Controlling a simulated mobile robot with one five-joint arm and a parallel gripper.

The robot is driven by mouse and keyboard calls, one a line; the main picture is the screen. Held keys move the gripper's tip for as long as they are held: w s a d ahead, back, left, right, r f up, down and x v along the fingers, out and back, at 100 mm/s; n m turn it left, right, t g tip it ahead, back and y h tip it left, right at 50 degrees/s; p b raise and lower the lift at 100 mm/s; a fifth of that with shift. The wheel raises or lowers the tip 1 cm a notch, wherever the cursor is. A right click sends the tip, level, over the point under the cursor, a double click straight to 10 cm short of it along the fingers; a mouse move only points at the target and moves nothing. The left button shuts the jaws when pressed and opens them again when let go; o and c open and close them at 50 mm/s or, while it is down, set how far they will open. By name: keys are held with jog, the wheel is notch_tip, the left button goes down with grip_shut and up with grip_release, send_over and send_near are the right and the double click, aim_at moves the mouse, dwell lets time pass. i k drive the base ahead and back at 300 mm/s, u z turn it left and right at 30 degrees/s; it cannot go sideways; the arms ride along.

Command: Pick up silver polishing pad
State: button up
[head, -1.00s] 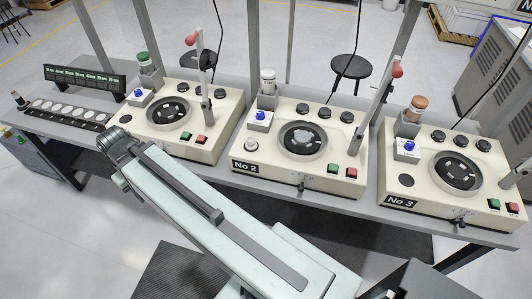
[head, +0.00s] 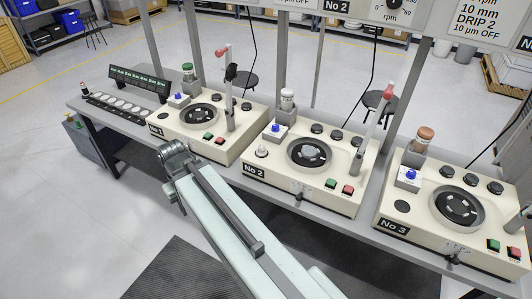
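Small round silver-grey discs lie in a row in a dark tray (head: 90,94) at the far left of the bench. Which one is the silver polishing pad, I cannot tell at this size. A pale silver round piece (head: 262,152) sits at the left of the No 2 machine (head: 252,172). A grey piece (head: 310,152) lies in the middle of that machine's dark round platen. My arm reaches up from the bottom, and its grey end (head: 175,154) is in front of the bench, near the No 1 machine. Its fingers cannot be made out, and nothing is seen held.
The No 1 machine (head: 168,130) and No 3 machine (head: 390,228) flank No 2 on the grey bench. Upright levers with red knobs (head: 388,90), bottles and frame posts rise above them. A green-lit rack (head: 140,80) stands behind the tray.

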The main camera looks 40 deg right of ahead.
aim_at(262, 152)
jog(key=z, duration=2.9)
jog(key=k, duration=1.1)
jog(key=u, duration=1.35)
jog(key=i, duration=1)
jog(key=u, duration=0.05)
